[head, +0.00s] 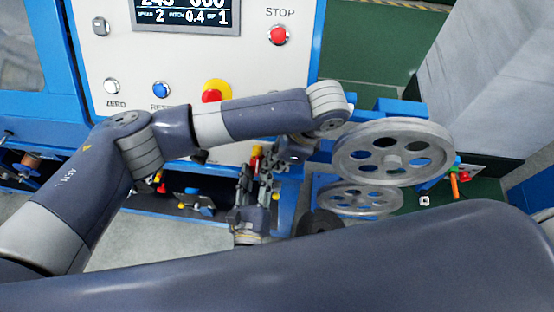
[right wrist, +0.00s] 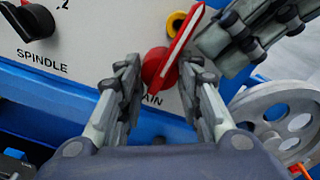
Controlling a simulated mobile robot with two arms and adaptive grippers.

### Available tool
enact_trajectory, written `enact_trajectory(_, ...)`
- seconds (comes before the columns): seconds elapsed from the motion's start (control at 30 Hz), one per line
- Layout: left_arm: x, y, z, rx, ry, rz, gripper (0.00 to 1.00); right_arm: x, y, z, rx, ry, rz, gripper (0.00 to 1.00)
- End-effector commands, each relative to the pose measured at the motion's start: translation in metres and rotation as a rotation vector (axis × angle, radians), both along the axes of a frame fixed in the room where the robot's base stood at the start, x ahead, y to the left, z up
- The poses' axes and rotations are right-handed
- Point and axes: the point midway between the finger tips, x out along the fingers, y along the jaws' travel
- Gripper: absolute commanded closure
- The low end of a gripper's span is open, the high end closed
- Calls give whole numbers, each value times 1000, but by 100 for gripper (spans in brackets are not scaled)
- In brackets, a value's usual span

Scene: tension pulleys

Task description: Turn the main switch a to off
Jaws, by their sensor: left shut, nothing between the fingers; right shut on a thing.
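The main switch is a red rotary knob with a white-striped handle (right wrist: 178,50) on the pale panel, above a partly covered label ending in "AIN". Its handle slants up to the right in the right wrist view. My right gripper (right wrist: 163,72) has its fingers on both sides of the red knob and is shut on it. In the head view the right gripper (head: 258,172) points up at the panel, and a bit of the red switch (head: 256,152) shows past its fingers. My left gripper (right wrist: 238,38) is shut and empty, close to the right of the handle; my left arm partly hides it in the head view.
A black SPINDLE knob (right wrist: 38,20) is left of the switch. A red-and-yellow button (head: 212,92) and a STOP button (head: 278,35) sit on the panel. Spoked pulleys (head: 345,150) stand close on the right. Small parts lie on the blue ledge below.

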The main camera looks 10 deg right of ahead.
Motion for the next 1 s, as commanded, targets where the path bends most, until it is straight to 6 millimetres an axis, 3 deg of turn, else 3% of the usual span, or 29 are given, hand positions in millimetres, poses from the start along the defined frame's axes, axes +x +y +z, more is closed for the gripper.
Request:
enact_trajectory(0.63,5,13,3,-108,35,3,100,0,-2,-1,-1,1,-3,100)
enact_trajectory(0.67,5,13,4,-108,35,3,100,0,-2,-1,-1,1,-4,62)
enact_trajectory(0.73,5,14,3,-108,34,4,100,0,-2,-1,-1,1,-3,47)
enact_trajectory(1.0,6,14,4,-106,33,5,100,0,0,0,0,0,-1,46)
